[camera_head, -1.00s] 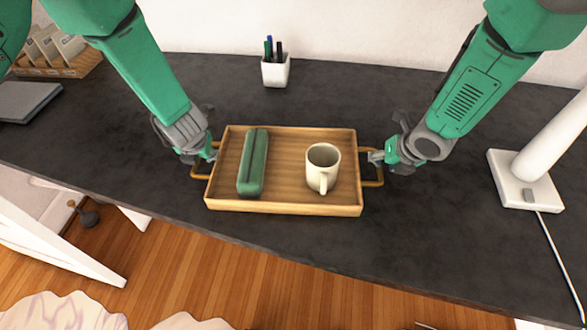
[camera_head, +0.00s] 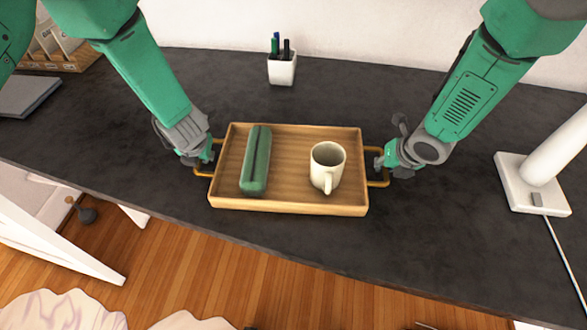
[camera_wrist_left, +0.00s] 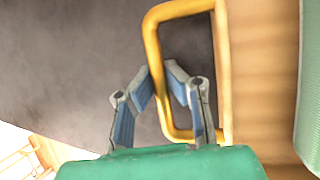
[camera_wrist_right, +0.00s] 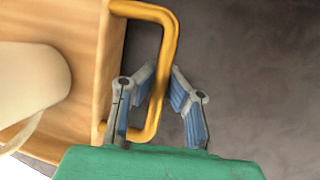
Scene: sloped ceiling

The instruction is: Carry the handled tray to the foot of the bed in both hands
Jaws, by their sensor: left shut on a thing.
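The wooden handled tray (camera_head: 290,206) is level on the dark desk, as far as I can tell. It holds a green case (camera_head: 256,160) on its left side and a cream mug (camera_head: 327,166) on its right, both inside the rim. My left gripper (camera_head: 209,155) is at the tray's left brass handle, shut on its bar; the fingers pinch the handle (camera_wrist_left: 155,50) in the left wrist view. My right gripper (camera_head: 381,160) is at the right handle, its fingers closed around the bar of that handle (camera_wrist_right: 168,45) in the right wrist view. The bed is not clearly identifiable.
The dark desk (camera_head: 440,230) has free room around the tray. A pen cup (camera_head: 282,70) stands behind it, a white lamp (camera_head: 535,185) with a cord to the right, and a grey notebook (camera_head: 28,95) at left. Wooden floor (camera_head: 190,265) lies beyond the near edge.

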